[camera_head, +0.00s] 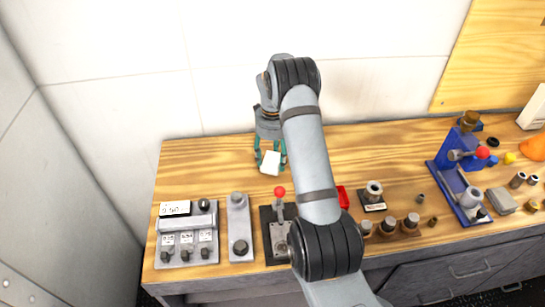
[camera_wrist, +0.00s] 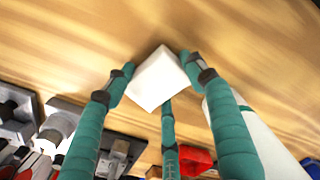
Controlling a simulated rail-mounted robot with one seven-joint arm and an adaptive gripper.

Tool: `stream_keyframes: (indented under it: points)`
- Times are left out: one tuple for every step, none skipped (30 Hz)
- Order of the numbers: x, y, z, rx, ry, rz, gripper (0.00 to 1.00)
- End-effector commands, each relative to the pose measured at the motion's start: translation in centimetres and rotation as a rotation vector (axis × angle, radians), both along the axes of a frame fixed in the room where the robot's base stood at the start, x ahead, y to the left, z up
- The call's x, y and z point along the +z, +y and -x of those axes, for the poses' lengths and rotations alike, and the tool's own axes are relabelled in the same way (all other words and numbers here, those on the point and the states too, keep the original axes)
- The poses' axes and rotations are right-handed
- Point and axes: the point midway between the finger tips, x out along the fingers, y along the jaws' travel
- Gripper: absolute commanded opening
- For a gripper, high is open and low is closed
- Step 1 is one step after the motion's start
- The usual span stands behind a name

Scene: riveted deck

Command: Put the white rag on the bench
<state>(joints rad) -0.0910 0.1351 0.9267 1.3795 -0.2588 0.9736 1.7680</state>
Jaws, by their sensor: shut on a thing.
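The white rag (camera_head: 270,163) is a small white block-like bundle in my gripper (camera_head: 270,153). The bench (camera_head: 215,155) is a wooden-topped workbench against the wall, and the rag is over its back left part. In the wrist view the rag (camera_wrist: 158,78) sits between the teal fingers of my gripper (camera_wrist: 157,75), which are shut on it. The bare wood of the bench (camera_wrist: 60,50) fills the background there. I cannot tell whether the rag touches the wood.
Along the front left stand a grey control box (camera_head: 188,235), a grey plate with knobs (camera_head: 239,228) and a red-knobbed lever unit (camera_head: 279,225). A blue press (camera_head: 462,180) and small metal parts stand to the right. The wood at the back left is clear.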

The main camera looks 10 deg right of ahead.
Motion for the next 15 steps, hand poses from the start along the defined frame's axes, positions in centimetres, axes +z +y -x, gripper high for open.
stream_keyframes:
  points:
    - [-0.1,0.0,0.0,0.0,0.0,0.0,0.33]
    - [-0.2,0.0,0.0,0.0,0.0,0.0,0.33]
    - [-0.35,0.0,0.0,0.0,0.0,0.0,0.33]
    - [-0.44,0.0,0.0,0.0,0.0,0.0,0.33]
    - [-0.4,0.0,0.0,0.0,0.0,0.0,0.55]
    - [-0.28,0.0,0.0,0.0,0.0,0.0,0.57]
    - [-0.28,0.0,0.01,0.0,0.0,0.0,0.59]
    - [-0.28,0.0,0.01,0.0,0.0,0.0,0.61]
    - [-0.27,0.0,0.01,0.0,0.0,0.0,0.63]
    - [-0.27,0.0,0.01,0.0,0.0,0.0,0.65]
    - [-0.27,0.0,0.01,0.0,0.0,0.0,0.67]
    - [-0.27,0.0,0.01,0.001,0.0,0.0,0.69]
    - [-0.27,0.0,0.01,0.0,0.0,0.0,0.71]
    - [-0.27,0.0,0.01,0.001,0.0,0.0,0.73]
    - [-0.27,0.0,0.01,0.001,0.0,0.0,0.74]
